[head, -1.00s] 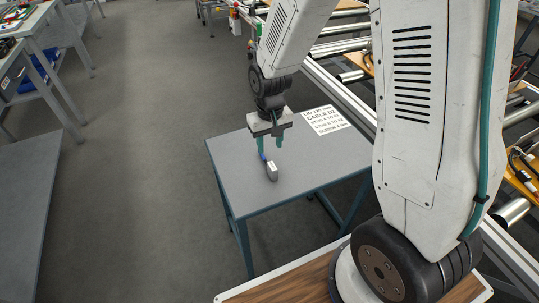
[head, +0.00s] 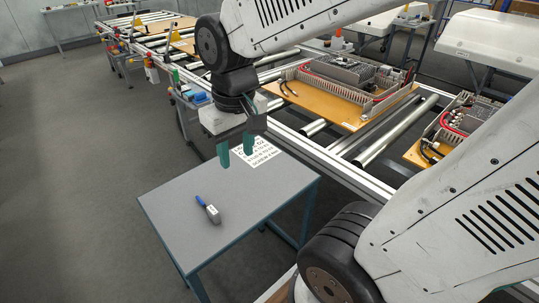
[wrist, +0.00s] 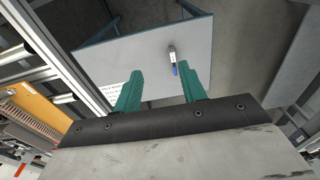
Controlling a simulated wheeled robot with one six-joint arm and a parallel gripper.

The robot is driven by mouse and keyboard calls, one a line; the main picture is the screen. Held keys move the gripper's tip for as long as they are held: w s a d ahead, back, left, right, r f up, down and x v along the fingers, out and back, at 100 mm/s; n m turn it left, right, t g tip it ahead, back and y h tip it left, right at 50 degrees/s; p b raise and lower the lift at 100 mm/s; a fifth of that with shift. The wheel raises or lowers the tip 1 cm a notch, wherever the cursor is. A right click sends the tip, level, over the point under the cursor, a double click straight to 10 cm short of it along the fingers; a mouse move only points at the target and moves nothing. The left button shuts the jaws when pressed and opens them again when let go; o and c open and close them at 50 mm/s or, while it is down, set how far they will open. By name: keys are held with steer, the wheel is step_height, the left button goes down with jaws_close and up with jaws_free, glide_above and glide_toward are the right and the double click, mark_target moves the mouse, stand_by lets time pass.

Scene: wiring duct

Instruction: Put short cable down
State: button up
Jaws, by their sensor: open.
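The short cable (head: 208,210) lies on the grey table (head: 175,215), near its middle. It has a blue end and a grey end with a white label. It also shows in the wrist view (wrist: 173,58), on the table top beyond my fingers. My gripper (head: 236,151) is open and empty, with two teal fingers spread apart. It hangs above the back part of the table, clear of the cable. In the wrist view my gripper (wrist: 160,92) shows nothing between its fingertips.
A white printed sheet (head: 257,152) lies at the back of the table. Behind it is a roller conveyor (head: 310,128) with wooden boards carrying wiring ducts (head: 335,90). Most of the table top is bare. Grey floor (head: 80,150) is free on the left.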

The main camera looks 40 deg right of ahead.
steer(key=s+r, duration=0.3)
steer(key=s, duration=0.6)
steer(key=shift+d+r, duration=0.2)
steer(key=shift+d, duration=0.1)
stand_by(0.6)
